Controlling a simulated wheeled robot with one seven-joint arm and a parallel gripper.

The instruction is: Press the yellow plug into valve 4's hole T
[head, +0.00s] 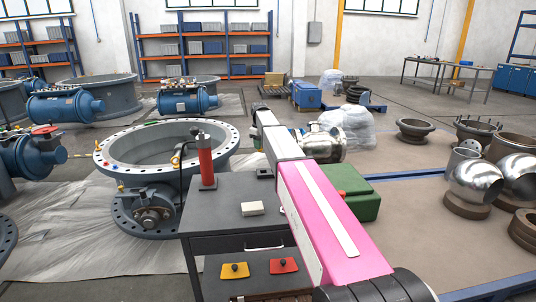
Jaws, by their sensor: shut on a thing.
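The large grey butterfly valve (167,146) stands left of my arm, with its bolted round flange facing up. Its rim carries small red (107,163) and green (152,123) marks. Brass-yellow fittings show on its left side (121,188) and right side (176,159). I cannot read a valve number or pick out hole T. I cannot make out the yellow plug. My pink and grey arm reaches forward from the lower right, past the right side of the grey bench. Its far end points away, and no gripper fingers show.
The grey bench (225,208) holds a red cylinder (206,168) and a white block (252,209). Yellow (234,270) and red (284,265) plates with dark knobs lie lower in front. A green box (357,193) stands right of my arm. Polished valve bodies (480,180) stand far right.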

